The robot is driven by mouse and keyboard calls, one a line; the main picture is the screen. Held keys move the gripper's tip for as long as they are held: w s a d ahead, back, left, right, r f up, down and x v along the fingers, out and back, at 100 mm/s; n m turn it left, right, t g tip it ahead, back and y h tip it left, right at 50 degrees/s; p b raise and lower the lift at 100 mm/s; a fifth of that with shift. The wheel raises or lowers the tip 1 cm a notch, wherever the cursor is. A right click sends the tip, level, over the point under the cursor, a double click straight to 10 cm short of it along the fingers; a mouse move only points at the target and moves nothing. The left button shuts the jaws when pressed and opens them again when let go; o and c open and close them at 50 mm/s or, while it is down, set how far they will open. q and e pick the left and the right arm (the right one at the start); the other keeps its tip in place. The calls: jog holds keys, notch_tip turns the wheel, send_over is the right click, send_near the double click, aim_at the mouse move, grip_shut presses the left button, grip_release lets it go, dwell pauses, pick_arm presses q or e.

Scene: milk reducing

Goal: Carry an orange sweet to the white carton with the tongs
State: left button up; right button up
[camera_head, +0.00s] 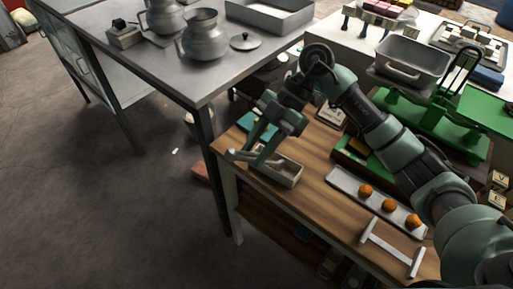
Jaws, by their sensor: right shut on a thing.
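Three round orange sweets lie in a row on a long pale tray (345,186): a left one (365,190), a middle one (389,206) and a right one (413,221). A small open pale box (287,174), which looks like the white carton, stands on the wooden table's left part. My right gripper (252,148) is just left of and above it, shut on a silvery piece (241,156) that looks like part of the tongs. Most of the tongs is hidden, and I cannot tell whether they hold a sweet. My left gripper is not in view.
A pale H-shaped rack (393,247) stands at the wooden table's front edge. A green scale (435,120) with a metal pan (411,62) stands behind the tray. A higher metal table (150,65) with pots adjoins at the left. Bare wood (315,205) lies between box and rack.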

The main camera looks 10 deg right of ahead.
notch_tip(320, 180, up, 10)
jog(key=p, duration=0.9)
dwell(0.5)
